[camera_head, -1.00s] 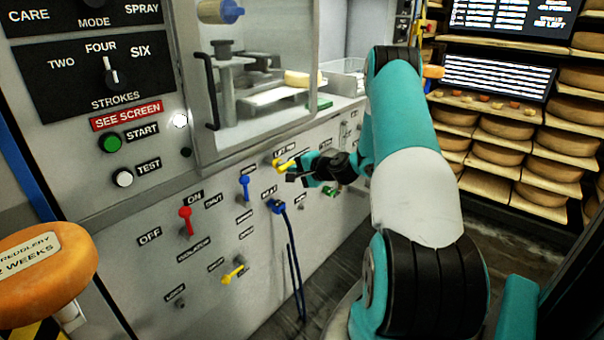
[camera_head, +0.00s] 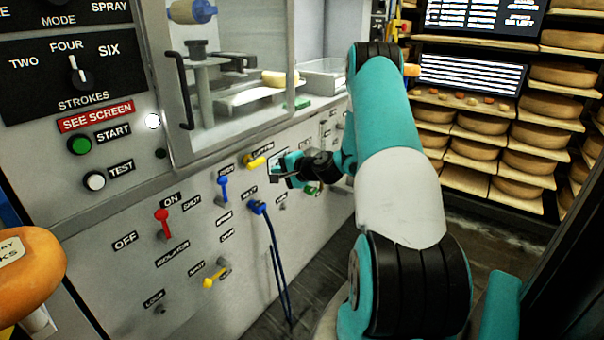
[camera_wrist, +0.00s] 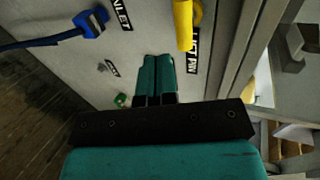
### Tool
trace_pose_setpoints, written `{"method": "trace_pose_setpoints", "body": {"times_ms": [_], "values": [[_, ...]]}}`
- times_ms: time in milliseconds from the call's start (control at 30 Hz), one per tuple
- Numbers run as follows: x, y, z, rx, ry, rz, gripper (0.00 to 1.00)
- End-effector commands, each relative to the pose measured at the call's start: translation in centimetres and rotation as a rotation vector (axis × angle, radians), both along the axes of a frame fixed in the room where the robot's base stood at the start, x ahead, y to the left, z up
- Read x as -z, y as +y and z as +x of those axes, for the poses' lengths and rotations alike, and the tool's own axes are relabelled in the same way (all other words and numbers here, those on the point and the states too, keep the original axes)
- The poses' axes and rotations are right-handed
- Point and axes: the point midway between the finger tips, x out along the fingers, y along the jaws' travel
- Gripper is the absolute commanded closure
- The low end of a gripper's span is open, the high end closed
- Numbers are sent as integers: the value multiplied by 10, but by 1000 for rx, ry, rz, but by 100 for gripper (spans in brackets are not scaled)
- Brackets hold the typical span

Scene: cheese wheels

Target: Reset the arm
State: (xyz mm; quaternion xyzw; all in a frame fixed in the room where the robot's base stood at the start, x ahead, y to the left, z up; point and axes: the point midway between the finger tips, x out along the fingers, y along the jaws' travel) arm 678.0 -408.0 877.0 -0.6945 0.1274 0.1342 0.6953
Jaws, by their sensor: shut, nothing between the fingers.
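My teal arm (camera_head: 395,150) reaches forward from the right of the head view and bends toward the machine's grey panel. My gripper (camera_head: 282,171) is beside the yellow lift pin handle (camera_head: 257,161), a small gap to its right. In the wrist view my gripper (camera_wrist: 158,62) shows its two teal fingers together, with nothing between them. The yellow handle (camera_wrist: 183,25) stands to the right of the fingertips there, apart from them. A blue handle (camera_wrist: 92,22) with a blue hose is at the upper left.
The panel also has a red isolator lever (camera_head: 162,222), a blue lever (camera_head: 223,188) and a lower yellow lever (camera_head: 215,274). A glazed cabinet (camera_head: 245,80) is above. Shelves of cheese wheels (camera_head: 480,158) stand at the right.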

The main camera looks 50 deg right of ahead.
Motion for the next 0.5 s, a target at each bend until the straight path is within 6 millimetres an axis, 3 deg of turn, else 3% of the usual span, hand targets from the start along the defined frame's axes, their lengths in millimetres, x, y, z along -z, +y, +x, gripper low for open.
{"method": "trace_pose_setpoints", "body": {"times_ms": [200, 500], "values": [[-19, -2, -48, 5, -1, 0, 100], [-31, -1, -76, 0, -1, 0, 100]]}}
